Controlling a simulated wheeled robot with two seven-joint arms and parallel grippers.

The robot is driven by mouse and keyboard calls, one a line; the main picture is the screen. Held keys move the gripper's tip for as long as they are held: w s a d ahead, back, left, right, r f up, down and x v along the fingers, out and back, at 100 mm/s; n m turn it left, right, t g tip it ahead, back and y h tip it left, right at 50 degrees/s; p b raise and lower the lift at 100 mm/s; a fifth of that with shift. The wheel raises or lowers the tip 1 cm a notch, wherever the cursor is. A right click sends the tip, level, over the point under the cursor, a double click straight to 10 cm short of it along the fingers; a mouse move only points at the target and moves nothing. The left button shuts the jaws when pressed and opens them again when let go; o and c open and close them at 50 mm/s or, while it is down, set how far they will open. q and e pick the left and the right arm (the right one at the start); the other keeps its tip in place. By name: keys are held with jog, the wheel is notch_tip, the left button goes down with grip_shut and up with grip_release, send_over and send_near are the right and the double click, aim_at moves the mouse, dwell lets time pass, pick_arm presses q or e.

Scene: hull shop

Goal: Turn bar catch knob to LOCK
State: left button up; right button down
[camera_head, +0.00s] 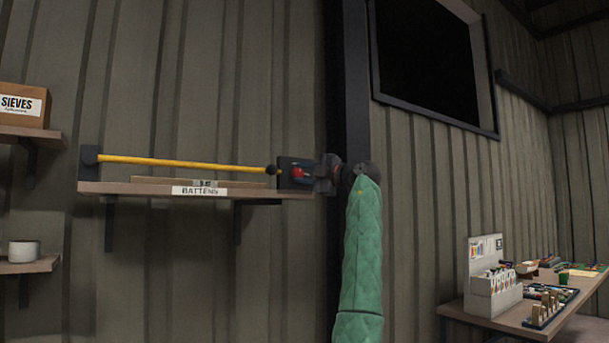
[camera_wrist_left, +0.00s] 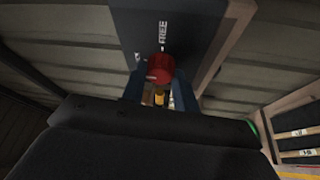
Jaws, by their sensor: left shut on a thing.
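The red bar catch knob (camera_head: 298,173) sits on a dark catch plate (camera_head: 284,165) at the right end of the battens shelf. In the left wrist view the knob (camera_wrist_left: 160,67) is in the middle, and the plate (camera_wrist_left: 188,22) carries the word FREE above it. A LOCK mark is not visible. My left gripper (camera_head: 312,175), on the green-sleeved arm, reaches the knob from the right and is shut on it. In the wrist view its fingers (camera_wrist_left: 160,88) stand on either side of the knob. My right gripper is not in view.
A yellow bar (camera_head: 185,162) spans above the battens shelf (camera_head: 130,188), ending beside the catch plate. A SIEVES box (camera_head: 22,105) and a pale pot (camera_head: 24,251) stand on shelves at left. A cluttered bench (camera_head: 508,320) is at lower right. A dark post (camera_head: 347,80) rises behind my arm.

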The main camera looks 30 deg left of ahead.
pick_arm(q)
jog(key=shift+f, duration=0.1)
dwell(0.3)
jog(key=o, duration=1)
jog(key=shift+d, duration=0.15)
jog(key=shift+d, duration=0.35)
jog(key=d, duration=0.2)
jog(key=d+b, duration=0.1)
jog(key=d, duration=0.3)
jog(key=shift+d+f, duration=0.4)
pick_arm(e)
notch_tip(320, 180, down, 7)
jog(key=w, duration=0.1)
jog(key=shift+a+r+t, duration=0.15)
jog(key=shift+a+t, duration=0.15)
